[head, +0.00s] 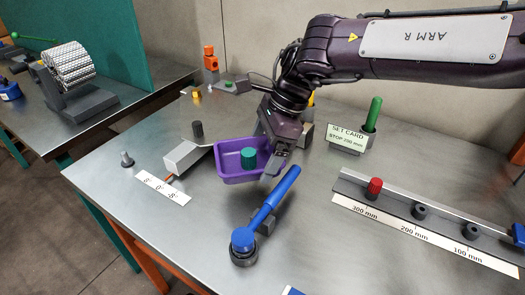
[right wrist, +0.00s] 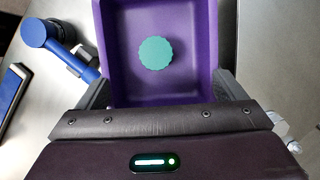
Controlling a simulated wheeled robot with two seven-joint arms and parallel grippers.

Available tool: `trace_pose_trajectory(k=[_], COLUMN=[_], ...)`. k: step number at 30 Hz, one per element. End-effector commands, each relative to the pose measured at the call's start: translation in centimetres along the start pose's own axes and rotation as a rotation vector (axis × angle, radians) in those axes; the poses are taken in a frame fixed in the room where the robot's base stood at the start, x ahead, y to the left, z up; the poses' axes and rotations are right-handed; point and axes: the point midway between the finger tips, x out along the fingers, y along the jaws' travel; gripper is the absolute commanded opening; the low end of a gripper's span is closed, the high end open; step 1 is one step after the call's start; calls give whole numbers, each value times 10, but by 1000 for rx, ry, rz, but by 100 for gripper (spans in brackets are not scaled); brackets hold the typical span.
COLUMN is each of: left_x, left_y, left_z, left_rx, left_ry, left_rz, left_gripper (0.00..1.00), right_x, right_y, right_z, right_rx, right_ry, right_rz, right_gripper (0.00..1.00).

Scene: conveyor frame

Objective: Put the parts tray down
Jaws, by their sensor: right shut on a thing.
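The parts tray is a small purple open box (head: 226,175) near the middle of the table in the head view. It also fills the top centre of the right wrist view (right wrist: 200,60). A green ridged round part (head: 248,158) stands inside it. My right gripper (head: 272,162) reaches down from the upper right and is shut on the tray, with a finger showing at either side in the right wrist view. I cannot tell whether the tray's underside touches the table. My left gripper is not in view.
A grey block (head: 187,157) stands close left of the tray. A blue-handled tool (head: 270,203) stands in front. A rail with a red knob (head: 374,189) lies at right, a green-handled holder (head: 373,115) behind.

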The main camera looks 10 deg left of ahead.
Motion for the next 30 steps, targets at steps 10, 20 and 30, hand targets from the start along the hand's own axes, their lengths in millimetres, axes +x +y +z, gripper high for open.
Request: trace_pose_trajectory(k=[10,20,30], left_x=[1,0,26], left_y=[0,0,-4], left_z=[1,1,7], left_rx=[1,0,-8], left_ry=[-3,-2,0], left_rz=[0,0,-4], left_gripper=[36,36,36], right_x=[4,-3,-72], right_y=[0,0,-1], right_z=[-2,1,1], right_rx=[0,0,1], right_ry=[0,0,1], right_rz=[1,-1,-4], right_gripper=[100,100,100])
